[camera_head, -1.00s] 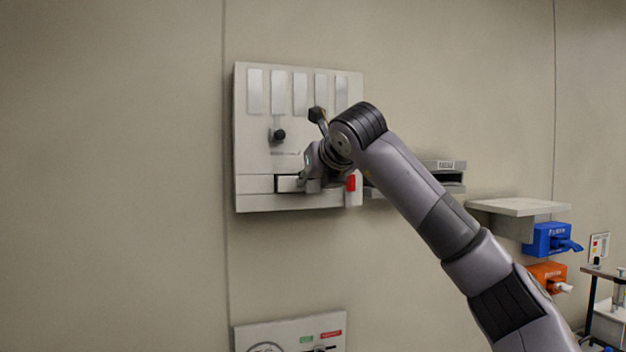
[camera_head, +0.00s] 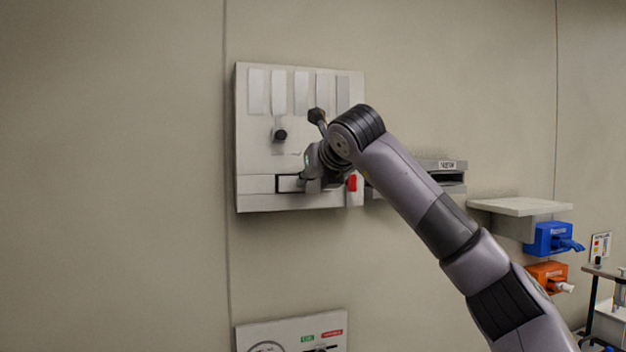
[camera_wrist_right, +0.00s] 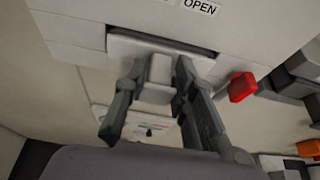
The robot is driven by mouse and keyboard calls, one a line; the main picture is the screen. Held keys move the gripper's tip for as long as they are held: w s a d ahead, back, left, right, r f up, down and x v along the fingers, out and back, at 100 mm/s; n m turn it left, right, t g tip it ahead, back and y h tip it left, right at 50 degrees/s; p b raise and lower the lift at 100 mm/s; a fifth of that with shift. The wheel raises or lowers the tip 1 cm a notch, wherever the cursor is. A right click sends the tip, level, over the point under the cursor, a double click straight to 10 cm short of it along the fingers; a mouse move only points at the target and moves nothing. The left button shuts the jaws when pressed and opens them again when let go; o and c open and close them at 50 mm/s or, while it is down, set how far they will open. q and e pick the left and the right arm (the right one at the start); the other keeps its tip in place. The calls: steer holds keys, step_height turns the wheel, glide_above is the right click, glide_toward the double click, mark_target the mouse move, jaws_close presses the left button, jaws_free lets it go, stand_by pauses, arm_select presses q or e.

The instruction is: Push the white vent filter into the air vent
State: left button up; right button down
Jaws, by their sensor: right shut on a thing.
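The white vent filter (camera_wrist_right: 155,80) shows in the right wrist view as a small block on a wider flat plate. The plate sits in a dark-edged slot, the air vent (camera_wrist_right: 207,52), low on the wall panel. In the head view the vent (camera_head: 280,184) shows as a dark-framed rectangle with a pale face inside. My right gripper (camera_wrist_right: 160,72) is shut on the filter's block, one finger on each side. In the head view the right gripper (camera_head: 312,184) is at the vent and hides its right part. How deep the plate sits is hard to tell. My left gripper is out of view.
A red part (camera_head: 351,183) sits just right of the gripper. Right of the panel are a grey holder (camera_head: 440,178), a shelf (camera_head: 520,206), and blue (camera_head: 548,239) and orange (camera_head: 546,274) boxes.

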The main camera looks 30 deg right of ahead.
steer(key=shift+w, duration=0.25)
steer(key=c, duration=1.2)
jaws_free()
steer(key=shift+c, duration=0.2)
steer(key=v, duration=1.2)
